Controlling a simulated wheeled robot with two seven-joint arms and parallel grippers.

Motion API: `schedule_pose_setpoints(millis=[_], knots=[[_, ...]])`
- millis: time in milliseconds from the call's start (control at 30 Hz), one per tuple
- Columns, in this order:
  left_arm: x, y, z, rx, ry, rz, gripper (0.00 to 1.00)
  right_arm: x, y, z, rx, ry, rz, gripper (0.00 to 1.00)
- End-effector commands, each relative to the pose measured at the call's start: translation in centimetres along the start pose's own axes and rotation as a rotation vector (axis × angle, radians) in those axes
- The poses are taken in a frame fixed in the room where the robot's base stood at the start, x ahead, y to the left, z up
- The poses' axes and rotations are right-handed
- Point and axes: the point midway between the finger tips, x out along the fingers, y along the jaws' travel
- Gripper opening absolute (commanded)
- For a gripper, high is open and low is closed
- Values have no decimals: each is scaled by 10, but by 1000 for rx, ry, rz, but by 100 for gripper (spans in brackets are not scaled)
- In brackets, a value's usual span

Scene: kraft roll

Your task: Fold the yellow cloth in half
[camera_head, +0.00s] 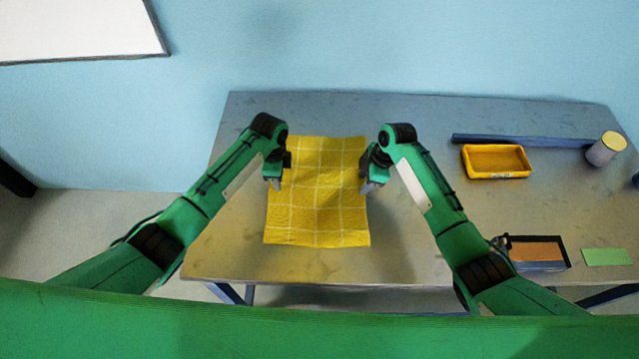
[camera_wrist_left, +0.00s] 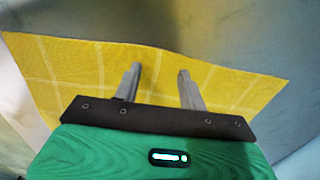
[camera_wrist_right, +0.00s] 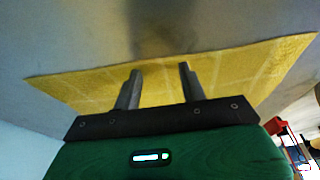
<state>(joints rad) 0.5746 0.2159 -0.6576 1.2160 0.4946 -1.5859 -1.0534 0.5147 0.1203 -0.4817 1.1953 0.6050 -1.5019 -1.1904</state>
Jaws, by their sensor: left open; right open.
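The yellow cloth (camera_head: 318,200), with pale grid lines, lies spread flat on the table, slightly rippled. My left gripper (camera_head: 275,185) is over its left edge in the head view. In the left wrist view the open fingers (camera_wrist_left: 158,78) stand apart over the cloth (camera_wrist_left: 75,65), with nothing between them but cloth below. My right gripper (camera_head: 368,187) is at its right edge. In the right wrist view its open fingers (camera_wrist_right: 160,75) are over the cloth (camera_wrist_right: 240,75), short of its edge. Neither gripper holds the cloth. Whether the fingertips touch it is unclear.
On the grey table (camera_head: 420,260), a yellow-orange tray (camera_head: 496,175) stands at the right. Behind it lies a long blue bar (camera_head: 520,141), beside a cylinder (camera_head: 604,150). A dark box (camera_head: 537,265) and a green sheet (camera_head: 606,257) are at the front right.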

Motion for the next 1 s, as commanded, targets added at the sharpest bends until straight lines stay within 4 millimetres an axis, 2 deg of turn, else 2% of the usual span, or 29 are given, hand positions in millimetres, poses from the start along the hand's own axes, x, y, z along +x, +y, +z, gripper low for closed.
schedule_pose_setpoints(millis=[67,500,1000], knots=[[2,0,0,0,0,0,42,2,0,1,0,0,0,42],[2,0,0,0,0,1,0,2,0,1,0,-1,-1,0],[-1,0,0,0,-1,1,0,0,0,0,0,-1,-1,0]])
